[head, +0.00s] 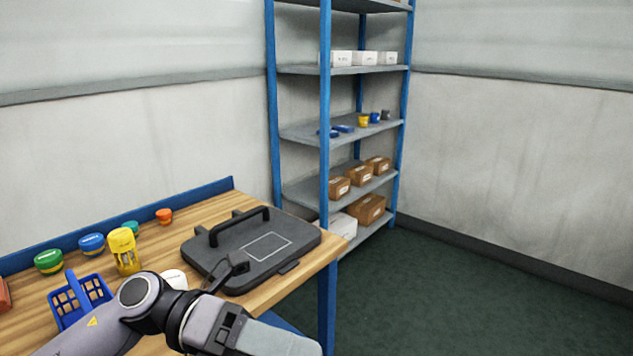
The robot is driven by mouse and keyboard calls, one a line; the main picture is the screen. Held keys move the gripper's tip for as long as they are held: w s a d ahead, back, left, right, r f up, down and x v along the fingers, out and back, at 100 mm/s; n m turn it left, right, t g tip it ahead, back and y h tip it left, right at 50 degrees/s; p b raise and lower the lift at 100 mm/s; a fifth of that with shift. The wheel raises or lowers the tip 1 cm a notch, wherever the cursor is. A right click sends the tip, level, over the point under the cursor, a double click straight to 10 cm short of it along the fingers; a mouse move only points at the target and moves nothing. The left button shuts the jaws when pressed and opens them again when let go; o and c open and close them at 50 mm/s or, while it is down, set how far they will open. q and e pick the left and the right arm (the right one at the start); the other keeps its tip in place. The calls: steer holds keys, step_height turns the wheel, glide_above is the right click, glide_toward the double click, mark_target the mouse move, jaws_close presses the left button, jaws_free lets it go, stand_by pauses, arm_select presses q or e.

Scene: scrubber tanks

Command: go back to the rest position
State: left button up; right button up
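One of my arms comes in from the lower left and bends across the bottom of the head view, in front of the workbench (310,262). Its grey links and dark joints show, and its far part runs out toward the bottom edge. I cannot make out gripper fingers on it. A small dark piece just above the arm overlaps the case; I cannot tell what it belongs to. My other arm is not in view. Neither gripper shows, so whether they hold anything is hidden.
On the bench are a dark case (240,236) with a handle, a blue basket (79,299), a yellow container (124,250) and several coloured lids or jars. A partly hidden white round item (174,279) lies near the arm. A blue-framed shelf (326,140) holds boxes. Floor (450,300) at right is clear.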

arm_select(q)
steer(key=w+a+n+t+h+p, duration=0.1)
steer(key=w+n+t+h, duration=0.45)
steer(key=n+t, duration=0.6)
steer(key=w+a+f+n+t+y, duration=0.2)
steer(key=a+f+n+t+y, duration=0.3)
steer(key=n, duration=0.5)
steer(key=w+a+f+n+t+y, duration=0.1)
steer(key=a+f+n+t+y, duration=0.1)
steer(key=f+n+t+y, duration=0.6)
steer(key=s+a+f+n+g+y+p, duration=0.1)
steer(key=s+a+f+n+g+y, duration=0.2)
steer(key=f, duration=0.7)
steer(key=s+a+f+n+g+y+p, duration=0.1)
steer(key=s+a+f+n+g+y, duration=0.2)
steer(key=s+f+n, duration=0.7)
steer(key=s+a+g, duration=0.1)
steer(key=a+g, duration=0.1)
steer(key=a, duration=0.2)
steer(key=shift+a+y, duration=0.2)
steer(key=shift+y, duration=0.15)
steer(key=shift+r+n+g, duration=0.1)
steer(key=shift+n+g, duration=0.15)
